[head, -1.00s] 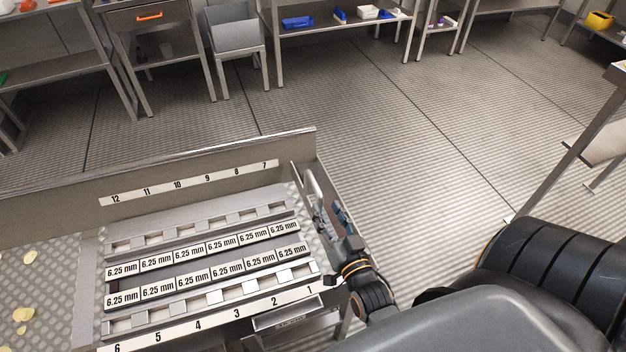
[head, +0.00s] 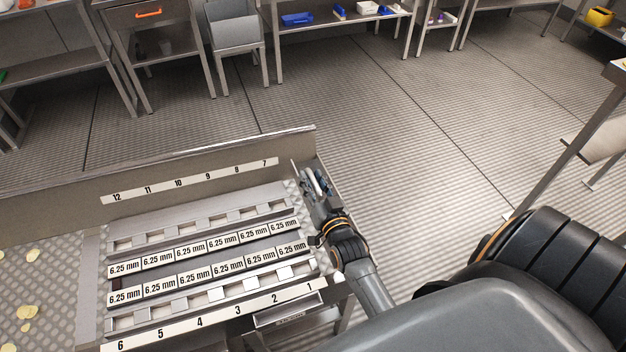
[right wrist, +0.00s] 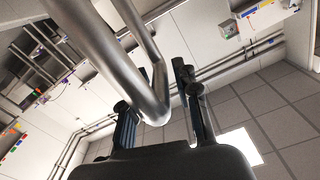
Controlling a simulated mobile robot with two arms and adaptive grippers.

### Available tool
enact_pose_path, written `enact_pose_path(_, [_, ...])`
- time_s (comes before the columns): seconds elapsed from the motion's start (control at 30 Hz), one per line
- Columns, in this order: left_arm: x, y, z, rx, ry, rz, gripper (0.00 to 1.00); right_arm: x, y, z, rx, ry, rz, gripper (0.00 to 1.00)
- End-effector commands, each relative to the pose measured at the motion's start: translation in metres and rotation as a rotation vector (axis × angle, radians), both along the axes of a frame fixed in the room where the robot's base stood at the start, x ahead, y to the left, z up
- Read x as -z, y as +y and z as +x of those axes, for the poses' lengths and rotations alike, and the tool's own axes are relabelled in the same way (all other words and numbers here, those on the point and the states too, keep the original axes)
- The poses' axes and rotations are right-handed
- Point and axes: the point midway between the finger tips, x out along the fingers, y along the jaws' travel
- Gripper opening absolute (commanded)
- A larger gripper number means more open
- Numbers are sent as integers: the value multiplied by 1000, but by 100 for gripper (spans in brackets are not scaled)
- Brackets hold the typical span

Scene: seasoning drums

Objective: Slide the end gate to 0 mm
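The end gate (head: 299,180) is a metal plate at the right end of the trough, with a bent metal handle bar on its outer side. My right gripper (head: 317,184) is at the handle, near the far right corner of the trough. In the right wrist view the shiny handle (right wrist: 148,98) bends down between the two fingers of my right gripper (right wrist: 154,92). The fingers are apart, with visible space beside the bar, and I see no clear grip on it. The gripper and arm hide part of the gate. My left gripper is not in view.
Yellow chips (head: 27,312) lie at the left. The floor right of the gate is clear. Benches (head: 340,30) stand at the back.

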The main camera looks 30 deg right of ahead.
Motion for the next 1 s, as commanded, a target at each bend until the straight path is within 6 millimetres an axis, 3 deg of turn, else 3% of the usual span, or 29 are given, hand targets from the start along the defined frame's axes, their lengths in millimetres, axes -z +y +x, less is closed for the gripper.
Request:
enact_pose_path(0.03, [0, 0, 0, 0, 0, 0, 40, 0, 0, 0, 0, 0, 0, 15])
enact_pose_path(0.1, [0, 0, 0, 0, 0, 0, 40, 0, 0, 0, 0, 0, 0, 1])
enact_pose_path(0.13, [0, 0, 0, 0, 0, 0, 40, 0, 0, 0, 0, 0, 0, 0])
enact_pose_path(0.4, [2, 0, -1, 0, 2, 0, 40, 2, 0, 0, 0, 1, 0, 0])
enact_pose_path(0.73, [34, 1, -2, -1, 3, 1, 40, 54, 3, 0, 0, 4, 2, 0])
enact_pose_path(1.0, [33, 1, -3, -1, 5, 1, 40, 58, 4, -1, -1, 10, 3, 0])
